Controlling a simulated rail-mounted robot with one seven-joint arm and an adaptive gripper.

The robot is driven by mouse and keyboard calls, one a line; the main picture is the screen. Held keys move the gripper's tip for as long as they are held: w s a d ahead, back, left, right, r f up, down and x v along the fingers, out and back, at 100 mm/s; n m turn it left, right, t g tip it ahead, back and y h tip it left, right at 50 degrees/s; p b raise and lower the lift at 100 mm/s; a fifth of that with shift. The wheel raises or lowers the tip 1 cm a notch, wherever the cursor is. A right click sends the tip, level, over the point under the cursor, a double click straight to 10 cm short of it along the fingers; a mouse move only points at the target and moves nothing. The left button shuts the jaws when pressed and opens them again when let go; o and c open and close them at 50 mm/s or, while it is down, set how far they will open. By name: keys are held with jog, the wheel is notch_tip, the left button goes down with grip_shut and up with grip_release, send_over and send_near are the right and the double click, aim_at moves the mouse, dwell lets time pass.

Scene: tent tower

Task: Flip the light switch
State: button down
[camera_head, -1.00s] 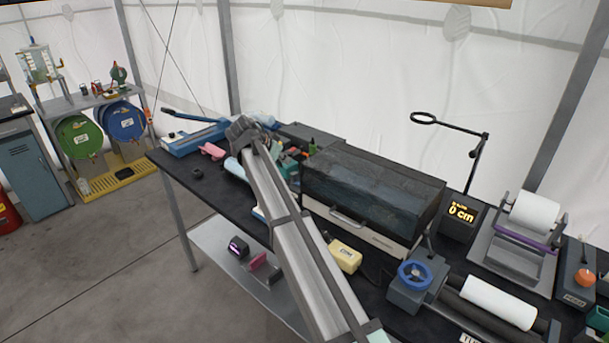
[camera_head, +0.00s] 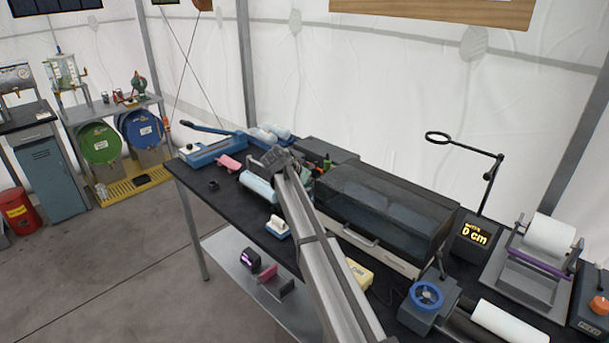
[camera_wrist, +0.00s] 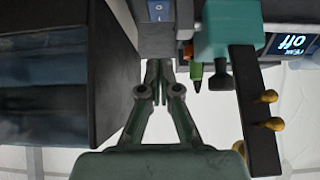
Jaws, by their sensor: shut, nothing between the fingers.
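A small blue rocker switch (camera_wrist: 159,10) shows at the top edge of the wrist view, on a grey housing. I cannot tell for sure that it is the light switch. My gripper (camera_wrist: 159,68) is shut and empty, with its fingertips together just below the housing in that picture. I cannot tell whether they touch it. In the head view my gripper is at the far end of my arm, behind the bench front, and its fingertips are hidden. The switch cannot be made out there.
A dark glass-fronted box (camera_head: 385,205) stands right of my arm, and its dark side (camera_wrist: 45,75) is close in the wrist view. A teal part (camera_wrist: 231,28), a green-tipped tool (camera_wrist: 196,75) and a dark bar with yellow knobs (camera_wrist: 258,115) crowd the right side.

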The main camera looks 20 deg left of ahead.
jog(key=f, duration=0.1)
jog(key=f+p, duration=0.1)
jog(key=w+f, duration=0.1)
jog(key=shift+w+d+f, duration=0.1)
jog(key=shift+d+f, duration=0.15)
jog(key=shift+f+p, duration=0.45)
jog(key=shift+f, duration=0.45)
jog(key=shift+a, duration=0.1)
